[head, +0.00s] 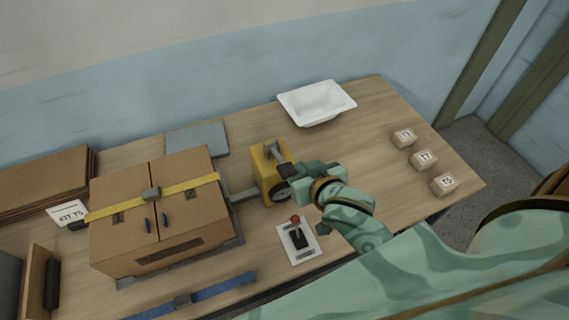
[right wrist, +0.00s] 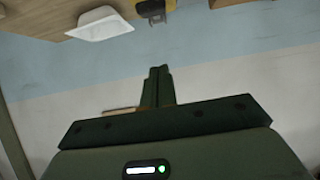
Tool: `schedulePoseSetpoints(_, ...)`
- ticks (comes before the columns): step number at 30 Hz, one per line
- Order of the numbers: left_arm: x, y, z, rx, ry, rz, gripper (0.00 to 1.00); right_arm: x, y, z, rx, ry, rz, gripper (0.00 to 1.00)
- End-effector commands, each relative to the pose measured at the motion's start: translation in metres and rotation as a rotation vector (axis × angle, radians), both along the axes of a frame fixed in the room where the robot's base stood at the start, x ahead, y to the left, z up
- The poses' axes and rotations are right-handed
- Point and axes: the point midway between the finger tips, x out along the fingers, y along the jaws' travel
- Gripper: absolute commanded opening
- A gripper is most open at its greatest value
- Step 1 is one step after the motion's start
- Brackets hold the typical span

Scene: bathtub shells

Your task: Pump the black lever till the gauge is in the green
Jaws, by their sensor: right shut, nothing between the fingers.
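The yellow pump unit (head: 262,174) stands on the table right of the cardboard box. A grey arm with a dark end (head: 284,170), apparently the black lever, sits at its top right, close to my right gripper. A round dark gauge (head: 280,190) is on its front; its needle and green zone are too small to read. My right gripper (head: 296,180) is shut and empty beside the pump; contact with the lever cannot be told. In the right wrist view its fingertips (right wrist: 159,72) are together, with part of the yellow unit (right wrist: 154,8) at the top edge. My left gripper is not in view.
The strapped cardboard box (head: 155,215) is left of the pump. A white plate with a red-knobbed switch (head: 297,240) lies in front. A white basin (head: 316,102) is behind. Three small labelled boxes (head: 424,160) sit at right. A blue strap (head: 200,297) lies in front.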

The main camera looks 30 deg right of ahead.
Motion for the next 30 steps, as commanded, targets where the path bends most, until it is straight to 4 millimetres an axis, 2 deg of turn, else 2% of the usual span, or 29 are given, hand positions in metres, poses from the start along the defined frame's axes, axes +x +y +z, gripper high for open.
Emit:
schedulePoseSetpoints(5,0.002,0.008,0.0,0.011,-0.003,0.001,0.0,0.0,0.0,0.0,0.004,-0.001,0.0,0.0)
schedulePoseSetpoints(13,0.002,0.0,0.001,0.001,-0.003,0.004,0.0,0.009,0.0,-0.005,0.004,-0.001,0.0,0.0)
schedulePoseSetpoints(17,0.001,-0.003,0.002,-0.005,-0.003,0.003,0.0,0.027,-0.001,-0.014,0.002,-0.002,0.001,0.0)
schedulePoseSetpoints(27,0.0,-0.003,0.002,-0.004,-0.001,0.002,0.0,0.089,-0.005,-0.05,0.002,-0.002,0.001,0.0)
schedulePoseSetpoints(30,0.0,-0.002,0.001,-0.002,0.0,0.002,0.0,0.082,-0.005,-0.068,0.002,0.003,0.001,0.0)
